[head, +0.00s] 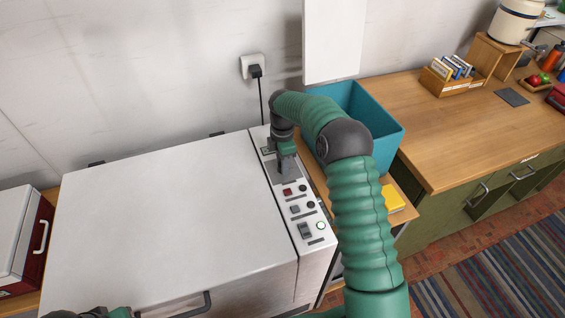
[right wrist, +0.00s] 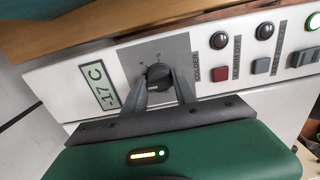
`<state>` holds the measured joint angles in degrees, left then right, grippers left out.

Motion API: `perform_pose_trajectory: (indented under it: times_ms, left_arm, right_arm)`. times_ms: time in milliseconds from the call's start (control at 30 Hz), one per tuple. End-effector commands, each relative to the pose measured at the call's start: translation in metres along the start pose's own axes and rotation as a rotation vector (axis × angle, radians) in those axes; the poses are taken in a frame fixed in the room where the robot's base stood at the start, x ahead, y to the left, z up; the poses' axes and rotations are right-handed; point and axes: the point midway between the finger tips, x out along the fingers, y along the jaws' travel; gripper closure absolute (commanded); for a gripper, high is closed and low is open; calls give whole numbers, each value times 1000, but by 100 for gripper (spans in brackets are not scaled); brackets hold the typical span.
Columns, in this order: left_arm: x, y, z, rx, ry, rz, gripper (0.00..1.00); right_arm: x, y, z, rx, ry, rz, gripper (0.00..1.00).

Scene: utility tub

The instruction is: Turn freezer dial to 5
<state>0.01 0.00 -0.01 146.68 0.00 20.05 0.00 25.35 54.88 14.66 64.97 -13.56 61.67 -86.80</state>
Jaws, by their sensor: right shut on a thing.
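The freezer (head: 170,220) is a white chest with its lid closed and a control strip along its right side. The dark round dial (right wrist: 158,76) sits on a grey plate on that strip, its scale marks mostly too small to read. My right gripper (right wrist: 162,88) is shut on the dial, one finger on each side; in the head view the right gripper (head: 286,166) hides the dial.
A red button (right wrist: 220,74), several other buttons, lamps and a rocker switch (head: 305,230) share the strip. A teal tub (head: 385,140) stands right of the freezer, with a wooden counter (head: 450,135) beyond. A wall socket with a plug (head: 254,69) is behind.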

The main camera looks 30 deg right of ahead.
Motion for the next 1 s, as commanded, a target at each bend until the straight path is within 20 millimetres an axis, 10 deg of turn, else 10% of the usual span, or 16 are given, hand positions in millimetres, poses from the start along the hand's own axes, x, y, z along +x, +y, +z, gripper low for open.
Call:
perform_pose_trajectory:
  times_ms: [1000]
  left_arm:
    - [-34, 0, -8, 0, 0, 0, 64]
  right_arm:
    - [-2, 0, 2, 477, -4, 0, 100]
